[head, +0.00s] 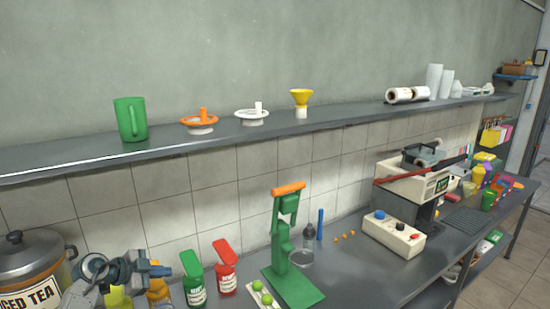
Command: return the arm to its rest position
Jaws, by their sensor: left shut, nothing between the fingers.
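My left arm comes in at the lower left of the head view. Its gripper (156,270) is shut and empty, in front of the steel iced tea pot (28,262) and close to an orange bottle (158,291), partly covering it. I cannot tell whether it touches the bottle. My right gripper is not in view.
A green press with an orange handle (288,187) stands on the steel counter (365,276). Green (192,277) and red (225,266) containers stand beside my gripper. A sealing machine (413,182) is further right. A shelf (240,135) with a green pitcher (130,119) runs above.

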